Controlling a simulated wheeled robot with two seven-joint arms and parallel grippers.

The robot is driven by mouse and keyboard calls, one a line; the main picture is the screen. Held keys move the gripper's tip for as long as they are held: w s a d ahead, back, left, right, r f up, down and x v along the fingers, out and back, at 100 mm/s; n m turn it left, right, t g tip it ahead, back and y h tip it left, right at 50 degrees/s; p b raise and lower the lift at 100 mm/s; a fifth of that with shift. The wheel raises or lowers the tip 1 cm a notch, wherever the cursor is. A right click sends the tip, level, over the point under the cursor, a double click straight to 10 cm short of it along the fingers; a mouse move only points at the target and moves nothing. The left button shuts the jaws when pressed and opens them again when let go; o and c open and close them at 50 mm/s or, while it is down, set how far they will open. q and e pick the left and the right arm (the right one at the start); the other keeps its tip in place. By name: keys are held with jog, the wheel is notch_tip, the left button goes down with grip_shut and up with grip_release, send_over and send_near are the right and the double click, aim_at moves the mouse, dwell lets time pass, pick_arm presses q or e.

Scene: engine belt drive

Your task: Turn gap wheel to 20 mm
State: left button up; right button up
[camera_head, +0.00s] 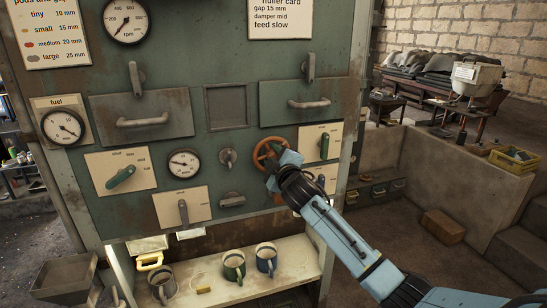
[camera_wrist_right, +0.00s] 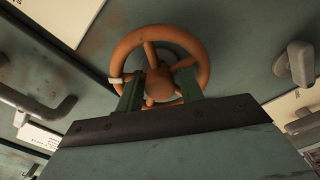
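The orange-brown gap wheel (camera_head: 268,150) is a spoked handwheel on the green machine panel, and my right gripper partly covers it in the head view. In the right wrist view the wheel (camera_wrist_right: 205,57) faces me with its round hub in the middle and a pale mark on its left rim. My right gripper (camera_wrist_right: 160,78) has its two dark green fingers apart, one on each side of the hub, at the wheel. I cannot tell whether they touch it. A round dial (camera_head: 184,164) sits left of the wheel; its figures are too small to read. My left gripper is not in view.
A card (camera_head: 280,15) reads gap 15 mm; a chart (camera_head: 55,35) lists medium 20 mm. Nearby are a small knob (camera_head: 228,157), a lever plate (camera_head: 320,144) and drawer handles (camera_head: 309,103). Mugs (camera_head: 234,267) stand on the shelf below. A fuel gauge (camera_head: 62,126) is at left.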

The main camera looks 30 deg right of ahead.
jog(key=c, duration=0.7)
jog(key=shift+m, duration=0.3)
jog(key=m+p, duration=0.1)
jog(key=m, duration=0.2)
jog(key=shift+m+p, duration=0.7)
jog(key=shift+m, duration=1.8)
jog(key=o, duration=0.7)
